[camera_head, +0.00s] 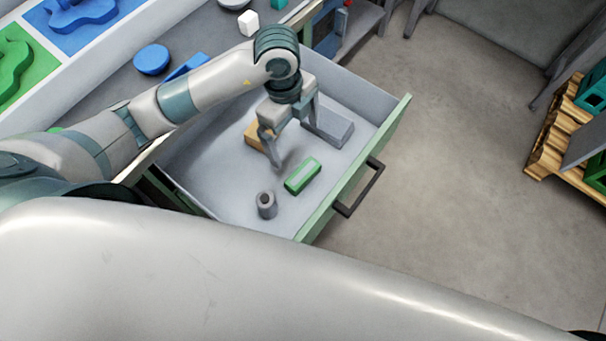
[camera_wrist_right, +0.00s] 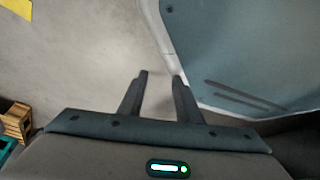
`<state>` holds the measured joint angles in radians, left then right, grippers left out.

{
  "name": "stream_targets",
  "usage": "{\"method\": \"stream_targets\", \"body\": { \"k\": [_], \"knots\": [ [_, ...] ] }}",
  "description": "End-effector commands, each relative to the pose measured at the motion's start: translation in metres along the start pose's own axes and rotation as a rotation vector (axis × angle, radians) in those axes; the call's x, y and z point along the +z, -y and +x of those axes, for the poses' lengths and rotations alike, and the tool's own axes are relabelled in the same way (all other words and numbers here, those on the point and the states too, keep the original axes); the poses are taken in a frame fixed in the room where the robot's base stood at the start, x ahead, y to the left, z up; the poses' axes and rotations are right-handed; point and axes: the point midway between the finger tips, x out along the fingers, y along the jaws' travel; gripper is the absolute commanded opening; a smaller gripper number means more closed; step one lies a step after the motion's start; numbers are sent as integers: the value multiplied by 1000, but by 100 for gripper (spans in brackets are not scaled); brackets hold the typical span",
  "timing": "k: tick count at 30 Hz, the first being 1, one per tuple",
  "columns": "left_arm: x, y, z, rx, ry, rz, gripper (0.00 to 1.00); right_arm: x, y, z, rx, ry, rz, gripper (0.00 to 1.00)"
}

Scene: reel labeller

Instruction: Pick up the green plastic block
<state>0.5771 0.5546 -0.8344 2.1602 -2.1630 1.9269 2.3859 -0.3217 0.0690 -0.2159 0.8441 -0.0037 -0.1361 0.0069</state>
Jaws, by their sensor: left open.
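A green block (camera_head: 302,175) with a paler green top lies on the floor of an open drawer (camera_head: 215,192) in the head view. A smaller green block (camera_head: 279,4) stands on the worktop at the top edge. My left gripper (camera_head: 293,143) points down into the drawer with its fingers spread and nothing between them. It is above and behind the drawer's green block, apart from it in the picture. My right gripper (camera_wrist_right: 161,76) shows in the right wrist view, with its fingers apart and empty over bare floor.
The drawer also holds a grey hollow cylinder (camera_head: 267,205), a grey block (camera_head: 333,127) and an orange-tan block (camera_head: 255,136) partly hidden by a finger. Its green front has a dark handle (camera_head: 361,190). A wooden pallet (camera_head: 548,140) with crates stands right; open floor lies between.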

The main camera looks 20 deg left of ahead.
Motion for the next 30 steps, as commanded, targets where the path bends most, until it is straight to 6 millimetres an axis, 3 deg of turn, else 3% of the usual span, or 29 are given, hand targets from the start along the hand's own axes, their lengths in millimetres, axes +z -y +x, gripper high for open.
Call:
{"method": "stream_targets", "body": {
  "k": [8,21,30],
  "knots": [
    [0,-2,28,6,0,-1,100,13,-2,-4,2,33,0,31],
    [0,-1,104,4,1,-2,100,56,-8,-17,9,139,1,31],
    [0,0,121,0,0,0,100,68,-13,-19,15,171,2,31]
  ]
}}
